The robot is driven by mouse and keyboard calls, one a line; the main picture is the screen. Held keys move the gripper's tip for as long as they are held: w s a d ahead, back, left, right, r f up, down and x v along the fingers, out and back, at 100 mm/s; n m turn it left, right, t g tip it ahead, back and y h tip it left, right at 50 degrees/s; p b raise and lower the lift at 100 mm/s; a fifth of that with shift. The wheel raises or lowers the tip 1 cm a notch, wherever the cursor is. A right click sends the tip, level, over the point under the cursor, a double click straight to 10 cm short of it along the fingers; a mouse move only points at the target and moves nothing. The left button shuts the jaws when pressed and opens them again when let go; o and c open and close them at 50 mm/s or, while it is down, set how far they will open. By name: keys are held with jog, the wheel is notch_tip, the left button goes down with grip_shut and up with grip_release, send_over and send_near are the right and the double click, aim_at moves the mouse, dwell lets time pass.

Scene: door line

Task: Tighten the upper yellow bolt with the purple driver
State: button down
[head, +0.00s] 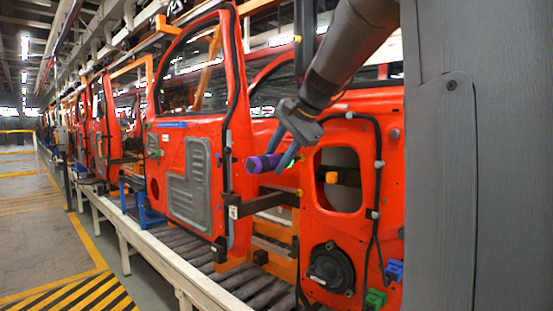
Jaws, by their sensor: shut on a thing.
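The purple driver (263,163) is held roughly level in front of the door line. My gripper (288,155) is shut on it, with a finger crossing its right part. The driver's purple end points left, and its other end is partly hidden by the finger. Another small yellow spot (299,192) is lower, near that door's left edge. The driver appears apart from both.
A second red door (236,160) hangs to the left, with a dark bracket (258,203) between the doors. A black cable (378,190) and speaker (331,265) are on the near door. The conveyor (185,262) runs below. The striped floor (80,290) at left is clear.

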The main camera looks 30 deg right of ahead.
aim_at(259, 158)
jog(key=shift+r, duration=0.1)
jog(key=shift+s+a, duration=0.35)
jog(key=shift+a, duration=0.7)
jog(key=shift+s+a, duration=0.4)
jog(key=shift+a, duration=0.6)
jog(key=shift+s+a, duration=0.35)
jog(key=shift+a, duration=0.8)
